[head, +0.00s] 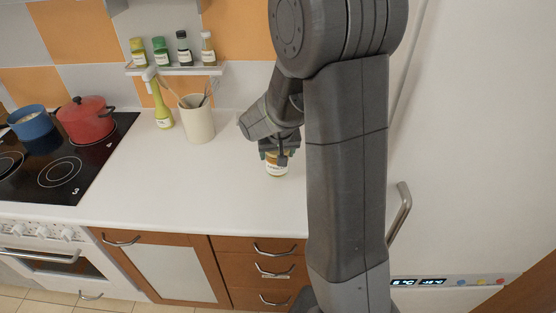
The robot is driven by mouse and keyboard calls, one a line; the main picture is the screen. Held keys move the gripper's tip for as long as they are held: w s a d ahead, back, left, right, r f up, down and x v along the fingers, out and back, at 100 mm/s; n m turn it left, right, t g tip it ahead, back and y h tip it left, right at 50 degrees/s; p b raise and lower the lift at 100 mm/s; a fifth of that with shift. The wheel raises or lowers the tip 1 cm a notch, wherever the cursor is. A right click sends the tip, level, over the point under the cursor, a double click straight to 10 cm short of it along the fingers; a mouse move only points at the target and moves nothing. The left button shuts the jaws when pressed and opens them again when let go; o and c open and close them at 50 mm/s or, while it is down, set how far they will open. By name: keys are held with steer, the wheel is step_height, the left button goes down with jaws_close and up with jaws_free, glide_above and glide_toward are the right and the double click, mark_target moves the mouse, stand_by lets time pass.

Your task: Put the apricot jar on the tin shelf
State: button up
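A small jar (277,168) with a pale label and yellowish contents is at the right part of the white counter, beside my arm. The label is too small to read, so I cannot tell if it says apricot. My gripper (275,156) points down at the jar's top, with dark fingers around or just in front of its lid. I cannot tell whether they are closed on it, or whether the jar rests on the counter. A narrow metal wall shelf (176,72) hangs on the tiles at the upper left and holds several small labelled jars.
A cream utensil crock (198,122) and a yellow-green bottle (163,118) stand below the shelf. A red pot (86,122) and a blue pot (32,127) sit on the black hob (60,168). The counter's middle front (165,185) is clear. A tall white fridge (470,120) stands at right.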

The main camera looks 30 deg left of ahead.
steer(key=shift+f, duration=1.95)
steer(key=shift+f, duration=0.2)
steer(key=o, duration=1.3)
steer(key=shift+c, duration=0.2)
steer(key=shift+r, duration=0.1)
